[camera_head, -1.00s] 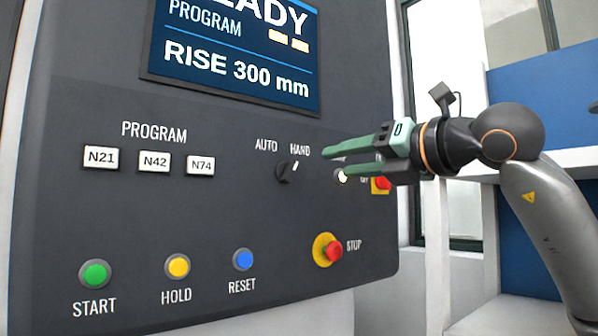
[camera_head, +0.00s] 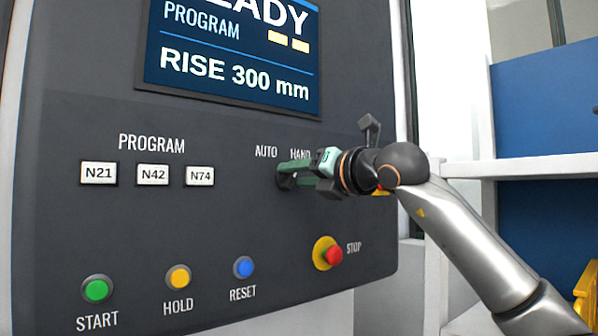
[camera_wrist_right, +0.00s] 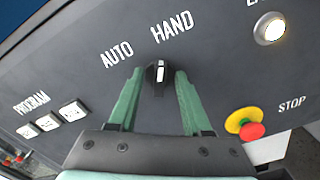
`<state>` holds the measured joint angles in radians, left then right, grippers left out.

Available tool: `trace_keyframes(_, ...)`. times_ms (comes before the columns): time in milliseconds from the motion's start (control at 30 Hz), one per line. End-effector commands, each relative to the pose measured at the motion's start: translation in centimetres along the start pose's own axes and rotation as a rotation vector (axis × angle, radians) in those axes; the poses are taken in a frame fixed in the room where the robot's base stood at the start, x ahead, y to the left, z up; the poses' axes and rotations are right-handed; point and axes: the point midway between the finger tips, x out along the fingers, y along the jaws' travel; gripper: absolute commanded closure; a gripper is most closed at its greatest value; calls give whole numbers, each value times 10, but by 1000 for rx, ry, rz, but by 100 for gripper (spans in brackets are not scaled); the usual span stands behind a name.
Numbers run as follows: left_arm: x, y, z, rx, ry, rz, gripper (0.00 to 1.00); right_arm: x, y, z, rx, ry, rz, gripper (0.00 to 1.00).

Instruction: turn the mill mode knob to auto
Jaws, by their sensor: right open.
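The black mode knob (camera_wrist_right: 158,73) sits on the dark panel below the labels AUTO and HAND. Its white pointer mark faces toward HAND in the right wrist view, though the exact angle is hard to judge. My right gripper (camera_head: 285,176) is at the knob, its green fingers pointing at the panel. In the right wrist view the open fingers (camera_wrist_right: 158,76) stand on either side of the knob; I cannot tell whether they touch it. In the head view the fingers hide most of the knob (camera_head: 284,183). My left gripper is not in view.
The red STOP button (camera_head: 333,255) on its yellow collar is just below my right gripper. START (camera_head: 97,290), HOLD (camera_head: 178,278) and RESET (camera_head: 243,267) buttons line the lower panel. Program keys (camera_head: 153,175) are to the left. A screen (camera_head: 235,60) is above.

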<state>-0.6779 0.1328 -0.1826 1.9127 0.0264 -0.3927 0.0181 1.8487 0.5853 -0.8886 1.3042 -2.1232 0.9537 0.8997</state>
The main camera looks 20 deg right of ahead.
Motion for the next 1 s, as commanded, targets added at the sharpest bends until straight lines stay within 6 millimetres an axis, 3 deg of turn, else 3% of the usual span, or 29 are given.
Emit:
trace_keyframes(167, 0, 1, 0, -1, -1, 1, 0, 0, 0, 0, 0, 0, 0, 51)
trace_keyframes(600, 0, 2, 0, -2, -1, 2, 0, 0, 0, 0, 0, 0, 0, 100)
trace_keyframes(1000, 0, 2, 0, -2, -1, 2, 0, 0, 0, 0, 0, 0, -1, 100)
